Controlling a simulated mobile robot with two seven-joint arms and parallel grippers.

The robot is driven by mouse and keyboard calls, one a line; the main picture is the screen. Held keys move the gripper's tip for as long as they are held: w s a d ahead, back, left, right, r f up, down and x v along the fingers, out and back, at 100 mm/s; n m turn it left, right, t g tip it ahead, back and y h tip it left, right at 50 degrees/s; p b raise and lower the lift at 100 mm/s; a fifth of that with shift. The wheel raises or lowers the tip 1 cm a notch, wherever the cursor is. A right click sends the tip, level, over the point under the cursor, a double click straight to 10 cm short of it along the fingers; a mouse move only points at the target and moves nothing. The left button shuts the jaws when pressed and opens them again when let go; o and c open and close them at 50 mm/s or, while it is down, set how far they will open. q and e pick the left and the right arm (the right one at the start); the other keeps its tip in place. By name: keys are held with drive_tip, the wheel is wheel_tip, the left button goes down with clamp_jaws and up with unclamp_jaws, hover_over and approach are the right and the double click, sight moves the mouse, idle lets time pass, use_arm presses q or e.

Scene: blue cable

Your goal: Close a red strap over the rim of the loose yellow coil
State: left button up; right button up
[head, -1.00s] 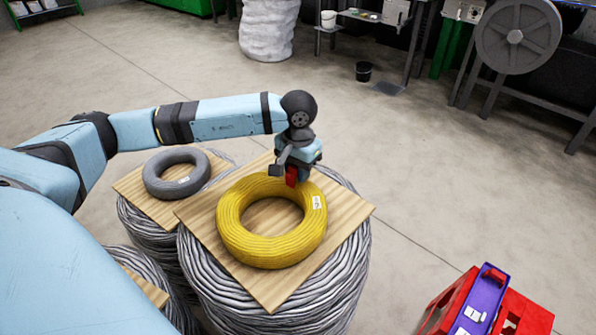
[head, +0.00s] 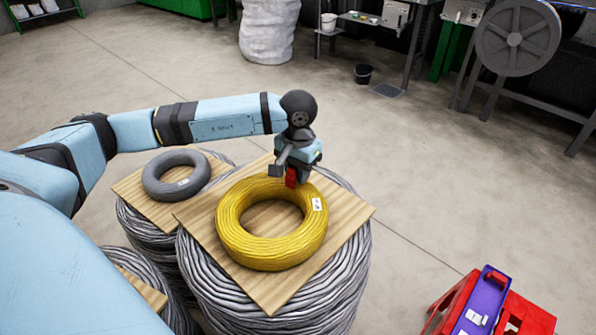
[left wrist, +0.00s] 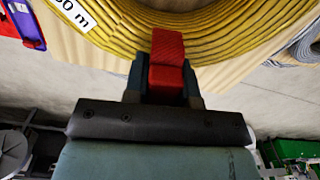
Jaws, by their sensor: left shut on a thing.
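The yellow coil (head: 240,243) lies flat on a square wooden board (head: 272,297) on top of a large grey cable bundle. My left gripper (head: 291,180) is at the coil's far rim, pointing down. It is shut on a red strap (head: 291,177). In the left wrist view, the red strap (left wrist: 167,65) stands between the gripper's fingers (left wrist: 165,85) and its end lies against the yellow coil (left wrist: 200,32). I cannot tell whether the strap passes fully around the rim. A white label (head: 317,204) is on the coil, right of the gripper. My right gripper is not in view.
A grey coil (head: 176,175) lies on another board at the left. A red stand with a purple tray (head: 482,308) is at the lower right. A black bucket (head: 363,74) and a large grey reel (head: 517,38) are farther back.

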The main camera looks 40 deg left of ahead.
use_arm(q)
drive_tip(key=shift+f, duration=0.25)
drive_tip(key=shift+f+b, duration=0.4)
drive_tip(key=shift+b, duration=0.2)
drive_tip(key=shift+r, duration=0.75)
drive_tip(key=shift+f+b, duration=0.35)
drive_tip(key=shift+f, duration=0.1)
idle(1.0)
drive_tip(key=o, duration=1.1)
drive_tip(key=shift+r, duration=0.15)
